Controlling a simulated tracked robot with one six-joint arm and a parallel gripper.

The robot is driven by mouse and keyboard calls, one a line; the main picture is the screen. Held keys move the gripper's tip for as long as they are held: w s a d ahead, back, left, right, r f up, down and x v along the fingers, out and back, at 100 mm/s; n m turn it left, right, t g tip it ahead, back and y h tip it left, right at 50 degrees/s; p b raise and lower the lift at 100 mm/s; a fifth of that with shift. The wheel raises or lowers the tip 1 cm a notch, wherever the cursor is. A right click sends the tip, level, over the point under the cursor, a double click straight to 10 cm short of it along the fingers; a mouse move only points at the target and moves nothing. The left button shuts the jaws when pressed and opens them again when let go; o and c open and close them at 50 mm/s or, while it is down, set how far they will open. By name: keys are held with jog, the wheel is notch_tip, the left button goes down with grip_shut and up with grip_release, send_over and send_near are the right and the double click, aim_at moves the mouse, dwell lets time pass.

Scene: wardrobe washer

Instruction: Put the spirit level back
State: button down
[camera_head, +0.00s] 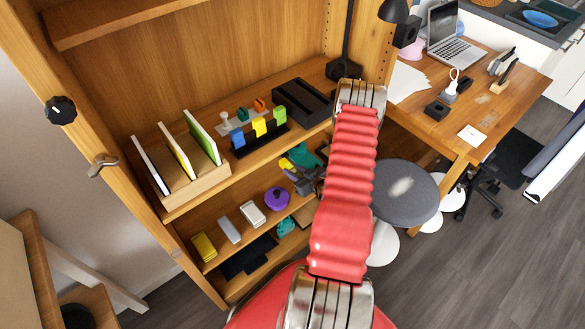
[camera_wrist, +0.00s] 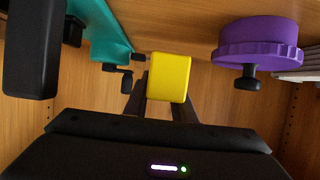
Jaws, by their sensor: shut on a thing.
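My gripper (camera_wrist: 160,104) is shut on a yellow block, which I take to be the spirit level (camera_wrist: 168,76). The wrist view shows it nearly end-on between my two dark fingers, so its length is hidden. In the head view a small yellow piece (camera_head: 286,163) shows left of my red arm, in the opening above the lower shelf, beside a teal tool. My gripper is partly hidden there by the arm. In the wrist view a teal tool (camera_wrist: 98,30) is to the left and a purple round thing (camera_wrist: 258,42) is to the right.
The purple thing also shows on the lower shelf (camera_head: 225,262), with a yellow box (camera_head: 204,246), a grey box (camera_head: 229,230) and a white box (camera_head: 253,213). The shelf above holds a book rack (camera_head: 195,188) and a black tray (camera_head: 302,102). A grey stool (camera_head: 405,190) stands right.

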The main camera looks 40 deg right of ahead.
jog(key=shift+f, duration=2.5)
jog(key=shift+f, duration=0.2)
jog(key=c, duration=1.4)
grip_release()
jog(key=shift+r, duration=0.1)
jog(key=shift+r, duration=4.85)
jog(key=shift+s, duration=0.1)
jog(key=v, duration=1.3)
jog(key=shift+s, duration=0.25)
